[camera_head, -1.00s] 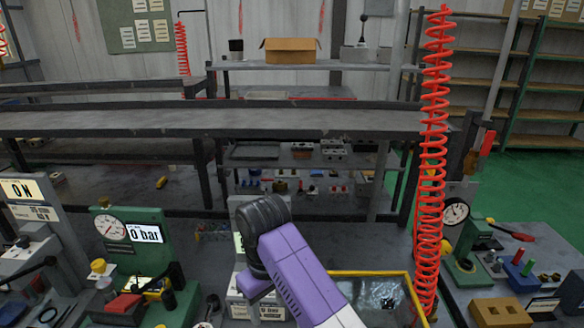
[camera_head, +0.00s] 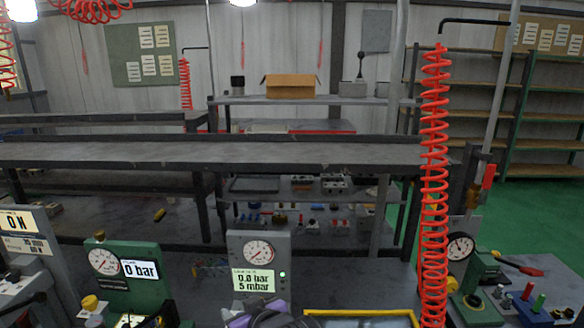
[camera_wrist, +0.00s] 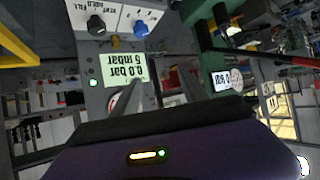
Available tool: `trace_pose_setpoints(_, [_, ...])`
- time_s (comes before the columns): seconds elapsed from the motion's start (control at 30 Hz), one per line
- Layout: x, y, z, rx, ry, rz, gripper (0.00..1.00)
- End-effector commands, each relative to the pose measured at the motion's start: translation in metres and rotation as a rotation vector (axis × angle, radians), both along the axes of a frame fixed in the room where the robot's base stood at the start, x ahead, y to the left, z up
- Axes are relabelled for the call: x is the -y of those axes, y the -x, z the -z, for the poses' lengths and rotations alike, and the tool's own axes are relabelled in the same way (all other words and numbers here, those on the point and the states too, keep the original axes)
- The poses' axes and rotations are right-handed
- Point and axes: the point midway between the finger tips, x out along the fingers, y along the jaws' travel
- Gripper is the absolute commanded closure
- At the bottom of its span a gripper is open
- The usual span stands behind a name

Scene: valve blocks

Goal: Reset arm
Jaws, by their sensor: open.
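My gripper (camera_wrist: 160,92) shows in the wrist view as two grey fingers set apart, open with nothing between them. Part of my purple and black arm shows at the bottom edge of the head view, in front of the grey gauge block (camera_head: 258,272). That block has a dial and a green display reading 0.0 bar and 5 mbar. The same block (camera_wrist: 112,48) appears upside down in the wrist view, behind the fingers, with a black knob and a blue knob. I cannot tell how near the fingertips are to it.
A green gauge block (camera_head: 122,278) reading 0 bar stands at left, with a grey ON box (camera_head: 22,240) beyond it. A yellow-edged tray (camera_head: 362,313) lies right of my arm. A red coiled hose (camera_head: 434,180) hangs at right. Another green device (camera_head: 480,275) stands farther right.

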Motion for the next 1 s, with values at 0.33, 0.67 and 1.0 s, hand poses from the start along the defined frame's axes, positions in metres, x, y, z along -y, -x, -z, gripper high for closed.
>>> trace_pose_setpoints(0.33, [0.08,0.08,0.025,0.238,-0.237,0.184,0.48])
trace_pose_setpoints(0.67, [0.174,0.188,0.026,0.409,-0.309,0.357,0.48])
trace_pose_setpoints(1.0, [0.253,0.311,0.009,0.505,-0.263,0.485,0.48])
